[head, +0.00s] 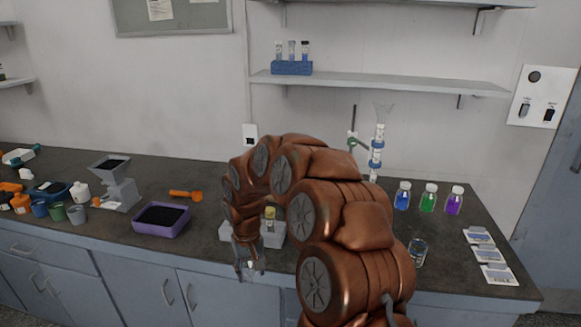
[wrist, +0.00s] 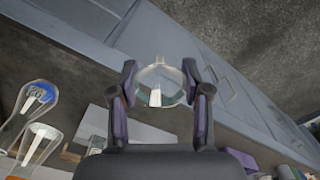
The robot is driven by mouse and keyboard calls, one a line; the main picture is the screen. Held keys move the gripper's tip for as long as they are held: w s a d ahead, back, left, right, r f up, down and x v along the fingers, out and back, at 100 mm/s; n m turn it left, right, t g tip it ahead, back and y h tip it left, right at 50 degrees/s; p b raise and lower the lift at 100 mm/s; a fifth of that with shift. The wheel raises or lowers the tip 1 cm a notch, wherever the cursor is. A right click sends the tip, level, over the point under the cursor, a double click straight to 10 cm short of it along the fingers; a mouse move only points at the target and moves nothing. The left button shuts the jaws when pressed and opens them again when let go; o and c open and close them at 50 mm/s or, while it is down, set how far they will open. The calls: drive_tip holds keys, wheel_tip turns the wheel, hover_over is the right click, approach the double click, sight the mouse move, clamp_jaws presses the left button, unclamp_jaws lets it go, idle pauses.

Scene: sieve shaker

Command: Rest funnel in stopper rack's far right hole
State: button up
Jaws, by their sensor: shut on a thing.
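My gripper (head: 250,268) is shut on a clear glass funnel (wrist: 160,84), with the fingers on both sides of its rim. The funnel also shows faintly in the head view (head: 254,272), at the counter's front edge and in front of the cabinet doors. A pale grey block that looks like the stopper rack (head: 272,238) stands on the counter just behind my gripper, with a yellowish stopper (head: 270,213) on it. My arm hides much of the rack, and its far right hole cannot be made out. The rack shows partly in the wrist view (wrist: 145,132).
A purple tray of dark grains (head: 162,219) and an orange scoop (head: 185,195) lie left of the rack. A glass beaker (head: 418,252), coloured bottles (head: 428,198) and a glass column on a stand (head: 377,150) stand to the right.

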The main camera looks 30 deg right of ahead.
wheel_tip(320, 180, up, 5)
drive_tip(key=p, duration=0.3)
drive_tip(key=shift+f, duration=0.1)
